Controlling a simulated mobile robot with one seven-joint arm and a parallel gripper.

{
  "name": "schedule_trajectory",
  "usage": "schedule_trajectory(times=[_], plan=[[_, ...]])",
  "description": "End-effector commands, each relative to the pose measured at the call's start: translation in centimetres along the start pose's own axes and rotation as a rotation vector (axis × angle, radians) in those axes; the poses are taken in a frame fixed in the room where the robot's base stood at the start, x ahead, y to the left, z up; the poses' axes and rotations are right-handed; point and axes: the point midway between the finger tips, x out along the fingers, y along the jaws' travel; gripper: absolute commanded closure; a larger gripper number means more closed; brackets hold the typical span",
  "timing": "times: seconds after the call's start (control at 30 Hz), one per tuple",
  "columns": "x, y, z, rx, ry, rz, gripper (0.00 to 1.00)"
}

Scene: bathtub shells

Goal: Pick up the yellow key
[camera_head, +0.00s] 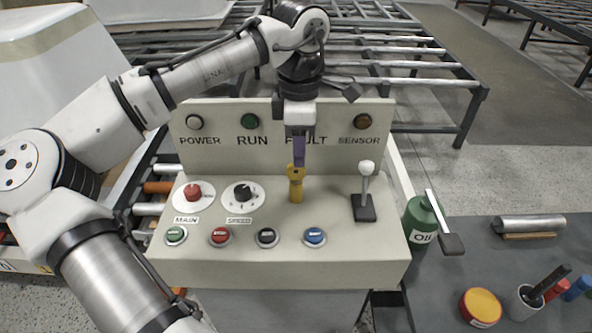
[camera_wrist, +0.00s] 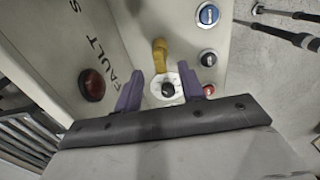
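The yellow key (camera_head: 296,188) stands upright on the sloped top of the control panel, right of the speed knob. It also shows in the wrist view (camera_wrist: 160,52), just beyond the fingertips and near the middle of the gap. My gripper (camera_head: 299,164) points down just above the key's top, in front of the panel's back plate. In the wrist view my gripper (camera_wrist: 160,70) has its two purple fingers apart with nothing held between them. In the head view the fingers overlap, so the exact gap to the key is hard to tell.
Left of the key are the speed knob (camera_head: 242,193) and red main knob (camera_head: 193,192). A lever (camera_head: 366,185) stands to the right. Several push buttons line the front. The back plate (camera_head: 350,150) rises behind. A green oil can (camera_head: 420,222) stands right of the panel.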

Motion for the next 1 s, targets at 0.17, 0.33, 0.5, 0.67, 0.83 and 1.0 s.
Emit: schedule_trajectory(times=[0.17, 0.33, 0.5, 0.67, 0.83, 1.0], plan=[[1.1, 0.0, -0.2, 0.000, 0.000, -0.001, 0.60], [3.6, 0.0, -0.6, 0.002, -0.001, -0.001, 0.60], [5.4, 0.1, -0.6, 0.002, 0.000, 0.000, 0.60], [5.6, 0.1, -0.6, 0.002, -0.002, 0.001, 0.60], [5.6, 0.1, -0.6, 0.002, -0.002, 0.001, 0.72], [5.6, 0.1, -0.6, 0.002, -0.002, 0.001, 0.94]])
